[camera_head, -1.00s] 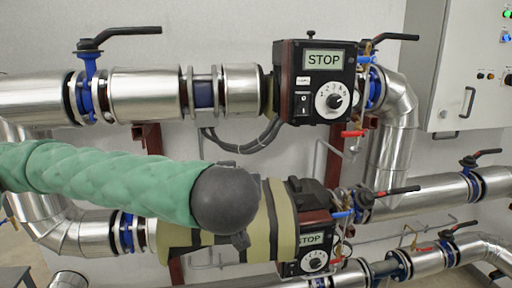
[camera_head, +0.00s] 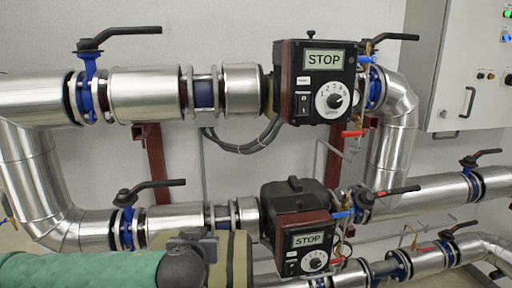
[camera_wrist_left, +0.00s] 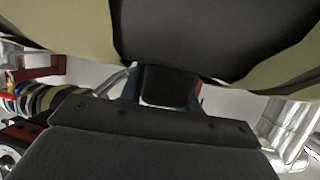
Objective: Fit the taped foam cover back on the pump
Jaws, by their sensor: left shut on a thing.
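The foam cover (camera_head: 238,258) is pale olive with dark tape bands. It shows at the bottom of the head view, in front of and below the lower pipe, left of the lower pump's control box. My left gripper (camera_head: 192,242) is shut on it. In the left wrist view the cover (camera_wrist_left: 285,88) fills the top, with a dark band, and the gripper (camera_wrist_left: 168,85) reaches up to it. The lower pump (camera_head: 297,228) has a dark body and a STOP display. It looks uncovered, and cover and pump appear apart. Much of the cover is hidden by my arm or cut off.
A second pump (camera_head: 316,82) with a STOP display sits on the upper pipe. Black-handled valves (camera_head: 128,195) stand on the pipes. Hoses and small red and blue taps (camera_head: 355,132) crowd the pumps' right sides. A grey cabinet (camera_head: 455,70) hangs at the right.

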